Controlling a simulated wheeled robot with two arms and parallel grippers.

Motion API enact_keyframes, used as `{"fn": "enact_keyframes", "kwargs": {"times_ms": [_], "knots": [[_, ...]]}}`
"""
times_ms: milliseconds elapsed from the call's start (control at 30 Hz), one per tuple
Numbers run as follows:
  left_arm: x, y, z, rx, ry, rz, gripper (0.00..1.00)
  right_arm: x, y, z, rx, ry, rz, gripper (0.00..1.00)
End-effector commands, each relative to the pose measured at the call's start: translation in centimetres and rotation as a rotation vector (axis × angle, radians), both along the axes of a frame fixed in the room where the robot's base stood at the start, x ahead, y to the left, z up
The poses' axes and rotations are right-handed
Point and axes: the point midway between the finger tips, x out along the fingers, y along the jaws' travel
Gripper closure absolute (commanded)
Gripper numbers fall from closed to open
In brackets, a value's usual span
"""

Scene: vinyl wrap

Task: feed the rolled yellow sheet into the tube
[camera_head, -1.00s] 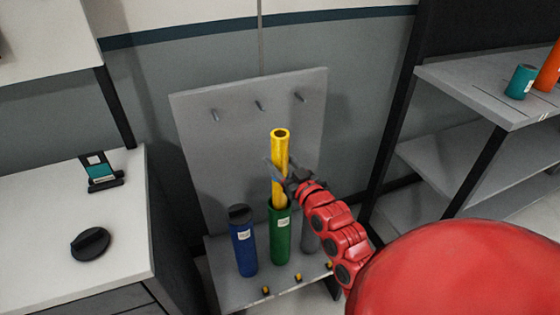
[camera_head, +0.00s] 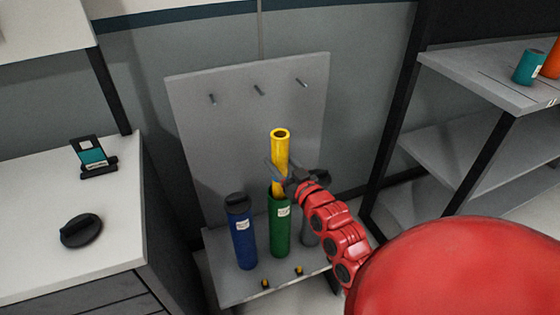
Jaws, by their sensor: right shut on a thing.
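The rolled yellow sheet (camera_head: 280,150) stands upright, its hollow top end open. Its lower end is inside the mouth of the green tube (camera_head: 280,235), which stands on the low grey stand (camera_head: 225,288). My right gripper (camera_head: 280,177) is shut around the roll just above the tube's rim. The gripper and the rim hide how deep the roll reaches. My left gripper is not in view.
A blue tube (camera_head: 241,238) with a black cap stands left of the green tube. A black round lid (camera_head: 81,231) lies on the left counter (camera_head: 50,275). Shelves (camera_head: 460,78) stand at right.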

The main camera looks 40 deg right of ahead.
Motion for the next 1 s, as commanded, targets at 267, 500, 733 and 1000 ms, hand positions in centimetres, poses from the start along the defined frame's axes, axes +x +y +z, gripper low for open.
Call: {"fn": "enact_keyframes", "kwargs": {"times_ms": [267, 500, 733, 1000], "knots": [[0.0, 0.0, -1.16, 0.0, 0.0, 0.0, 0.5, 0.0, 0.02, -1.3, 0.0, -0.001, 0.0, 1.0], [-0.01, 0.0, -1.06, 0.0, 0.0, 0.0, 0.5, 0.0, 0.02, -1.2, 0.0, -0.002, 0.0, 1.0], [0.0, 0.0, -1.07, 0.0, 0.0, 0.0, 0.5, 0.0, 0.01, -1.22, 0.0, -0.001, 0.0, 0.06], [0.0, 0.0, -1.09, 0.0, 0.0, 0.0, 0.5, -0.11, -0.01, -1.24, 0.0, -0.001, -0.001, 0.06]]}}
